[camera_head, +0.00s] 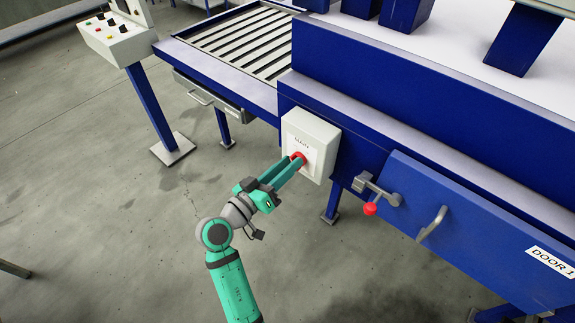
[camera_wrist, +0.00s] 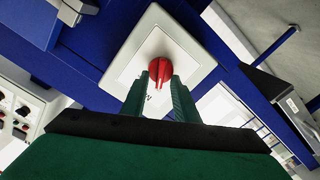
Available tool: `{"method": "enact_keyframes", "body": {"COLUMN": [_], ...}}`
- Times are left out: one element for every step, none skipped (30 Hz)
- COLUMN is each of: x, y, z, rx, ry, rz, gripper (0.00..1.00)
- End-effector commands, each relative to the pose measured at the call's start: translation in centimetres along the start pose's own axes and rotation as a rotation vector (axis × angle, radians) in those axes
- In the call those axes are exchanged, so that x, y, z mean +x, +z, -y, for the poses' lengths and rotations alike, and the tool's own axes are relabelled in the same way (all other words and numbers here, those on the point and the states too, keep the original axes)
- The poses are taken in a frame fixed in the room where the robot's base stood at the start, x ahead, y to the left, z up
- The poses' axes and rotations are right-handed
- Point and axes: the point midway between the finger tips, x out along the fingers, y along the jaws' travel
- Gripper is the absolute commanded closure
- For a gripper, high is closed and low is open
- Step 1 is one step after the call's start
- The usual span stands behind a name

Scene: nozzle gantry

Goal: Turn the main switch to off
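The main switch is a red rotary knob (camera_head: 298,157) on a white box (camera_head: 318,132) labelled MAIN, fixed to the front of the blue machine. My gripper (camera_head: 291,167) reaches up to the knob from the lower left. In the wrist view the red knob (camera_wrist: 177,72) sits on the white plate (camera_wrist: 146,45), just beyond my green fingertips (camera_wrist: 161,85). The fingers are apart, and a red grip shows in the gap between them. The fingers partly cover the lower part of the knob, and contact cannot be told.
A blue door (camera_head: 480,225) marked DOOR 1, with a handle and a red-tipped latch (camera_head: 371,208), is right of the box. A control pedestal (camera_head: 117,37) stands at the upper left. A drawer (camera_head: 208,97) sits under the slatted bed.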

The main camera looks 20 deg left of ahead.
Motion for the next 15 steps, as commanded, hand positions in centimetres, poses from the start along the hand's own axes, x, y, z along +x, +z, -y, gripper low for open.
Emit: {"method": "enact_keyframes", "body": {"x": [0.0, 0.0, -0.1, -0.2, -0.4, -0.7, -1.0, -1.4, -2.0, -2.5, -3.0, -3.8, -4.4, -5.0, -5.8], "y": [0.0, 0.0, 0.0, 0.0, -0.1, -0.1, -0.1, -0.1, -0.1, -0.1, -0.1, 0.0, 0.0, 0.0, 0.0], "z": [0.0, 0.0, 0.0, 0.0, 0.0, 0.1, 0.1, 0.1, 0.1, 0.1, 0.0, 0.1, 0.1, 0.1, 0.1], "rx": [0.001, 0.001, 0.001, 0.0, 0.0, 0.0, 0.0, 0.0, 0.0, 0.0, 0.0, 0.0, -0.001, -0.001, 0.0], "ry": [0.0, 0.0, 0.0, 0.0, -0.001, -0.001, -0.002, -0.003, -0.004, -0.003, -0.003, -0.004, -0.004, -0.004, -0.004], "rz": [0.0, -0.001, -0.001, -0.001, -0.001, -0.002, -0.002, -0.003, -0.002, -0.002, -0.003, -0.002, -0.002, -0.003, -0.001], "gripper": [0.73, 0.73, 0.73, 0.73, 0.73, 0.73, 0.73, 0.73, 0.73, 0.73, 0.73, 0.73, 0.73, 0.73, 0.73]}}
